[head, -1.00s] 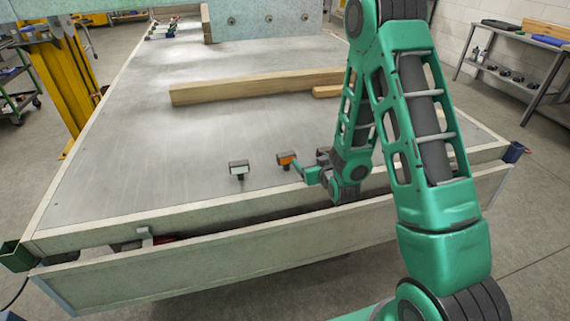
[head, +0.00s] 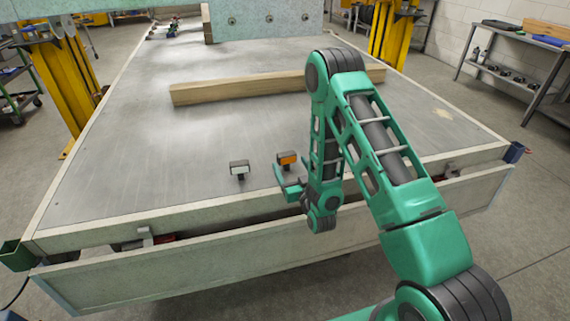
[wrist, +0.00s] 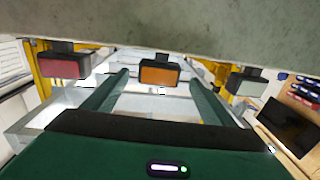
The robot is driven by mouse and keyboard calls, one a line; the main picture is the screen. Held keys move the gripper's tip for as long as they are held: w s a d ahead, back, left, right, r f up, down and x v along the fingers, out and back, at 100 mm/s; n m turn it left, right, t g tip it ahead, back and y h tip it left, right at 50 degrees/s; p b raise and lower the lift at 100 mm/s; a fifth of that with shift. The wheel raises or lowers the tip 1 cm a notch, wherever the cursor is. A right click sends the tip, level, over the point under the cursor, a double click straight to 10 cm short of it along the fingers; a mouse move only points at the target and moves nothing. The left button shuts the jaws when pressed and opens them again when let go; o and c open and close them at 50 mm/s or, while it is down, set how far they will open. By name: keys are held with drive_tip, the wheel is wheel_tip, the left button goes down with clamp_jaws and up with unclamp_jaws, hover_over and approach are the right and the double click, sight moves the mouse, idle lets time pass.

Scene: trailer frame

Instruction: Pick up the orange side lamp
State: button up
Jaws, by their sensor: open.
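The orange side lamp (head: 287,157) is a small block with a dark housing near the front edge of the trailer bed. In the wrist view the orange lamp (wrist: 160,75) appears between and beyond the two green fingers. My gripper (head: 282,175) is open and empty, just on the near side of the lamp in the head view. In the wrist view my gripper (wrist: 159,88) has one finger to each side of the orange lamp's line. I see no contact with the lamp, though the exact gap is unclear.
A white lamp (head: 239,169) stands left of the orange one. A red lamp (wrist: 63,66) shows in the wrist view. A wooden beam (head: 230,89) lies across the bed (head: 130,150). A front board (head: 180,262) runs along the near edge. Bed space left is clear.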

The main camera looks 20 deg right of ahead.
sight(288, 161)
drive_tip(key=shift+w+a, duration=0.1)
drive_tip(key=shift+w, duration=2.65)
drive_tip(key=c, duration=1.2)
